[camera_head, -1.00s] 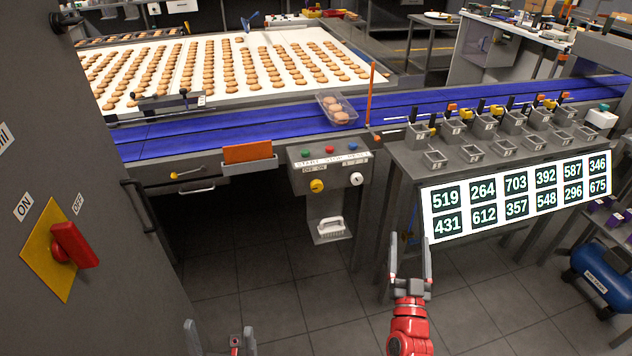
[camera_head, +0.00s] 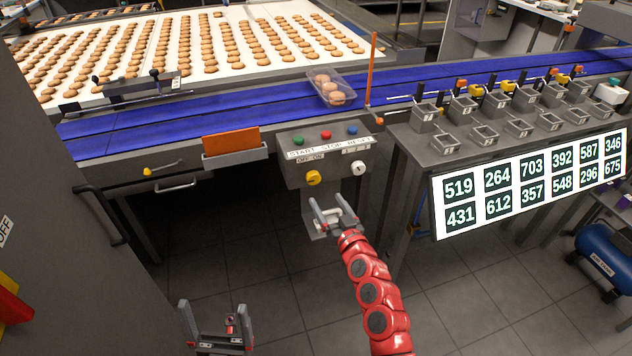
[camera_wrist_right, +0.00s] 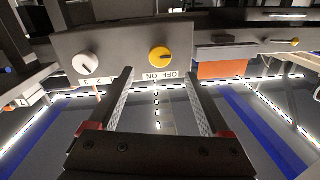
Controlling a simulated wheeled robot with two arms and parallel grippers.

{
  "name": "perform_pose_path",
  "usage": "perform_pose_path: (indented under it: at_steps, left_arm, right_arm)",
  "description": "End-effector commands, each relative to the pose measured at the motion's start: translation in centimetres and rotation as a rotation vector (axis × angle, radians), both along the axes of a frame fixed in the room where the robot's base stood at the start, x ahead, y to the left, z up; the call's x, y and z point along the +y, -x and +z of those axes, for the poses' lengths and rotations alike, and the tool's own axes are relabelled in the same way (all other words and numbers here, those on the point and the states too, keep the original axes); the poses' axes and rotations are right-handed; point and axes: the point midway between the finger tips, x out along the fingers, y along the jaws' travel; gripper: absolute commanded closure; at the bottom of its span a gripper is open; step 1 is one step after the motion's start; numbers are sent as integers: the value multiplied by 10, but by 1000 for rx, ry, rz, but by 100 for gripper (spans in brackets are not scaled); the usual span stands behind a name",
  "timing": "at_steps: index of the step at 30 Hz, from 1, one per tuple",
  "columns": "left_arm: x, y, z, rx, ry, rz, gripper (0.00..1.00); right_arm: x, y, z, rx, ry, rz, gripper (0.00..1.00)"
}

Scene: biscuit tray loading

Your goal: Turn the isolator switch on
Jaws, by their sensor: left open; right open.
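A red rotary handle (camera_head: 14,304) on a yellow plate shows only partly at the left edge of the head view, on the grey cabinet; an OFF label (camera_head: 5,231) is above it. On the control box (camera_head: 293,175), a yellow knob (camera_head: 314,178) sits under an OFF/ON label, and a white knob (camera_head: 358,168) is beside it. My right gripper (camera_head: 330,207) is open and empty, just below the yellow knob. In the right wrist view, the yellow knob (camera_wrist_right: 159,57) appears beyond the gap between the fingers (camera_wrist_right: 159,80), apart from them. My left gripper (camera_head: 214,308) is open and empty, low near the cabinet.
Green, red and blue buttons (camera_head: 326,135) line the box top. A blue conveyor (camera_head: 215,108) carries a biscuit tray (camera_head: 331,90). A number panel (camera_head: 530,182) and its bench stand right. The cabinet handle (camera_head: 100,213) juts out at left. Floor space (camera_head: 275,290) is open between my arms.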

Motion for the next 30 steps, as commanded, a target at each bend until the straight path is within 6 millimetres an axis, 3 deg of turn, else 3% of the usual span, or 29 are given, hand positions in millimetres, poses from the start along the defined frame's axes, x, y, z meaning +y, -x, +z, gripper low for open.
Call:
perform_pose_path:
  at_steps: [6, 15, 27, 28, 30]
  left_arm:
    - [0, 0, -9, 0, 0, 0, 1]
    - [0, 0, -21, 0, 0, 0, 1]
    - [0, 0, -22, 0, 0, 0, 1]
    - [0, 0, -22, 0, 0, 0, 1]
    - [0, 0, -22, 0, 0, 0, 1]
  right_arm:
    - [17, -41, -1, -1, -3, 1, 18]
    - [30, -77, -1, -2, -2, -1, 18]
    - [32, -83, 1, -2, -1, -2, 18]
    - [32, -83, 0, -2, -1, -2, 20]
    - [32, -83, 0, -2, -1, -2, 33]
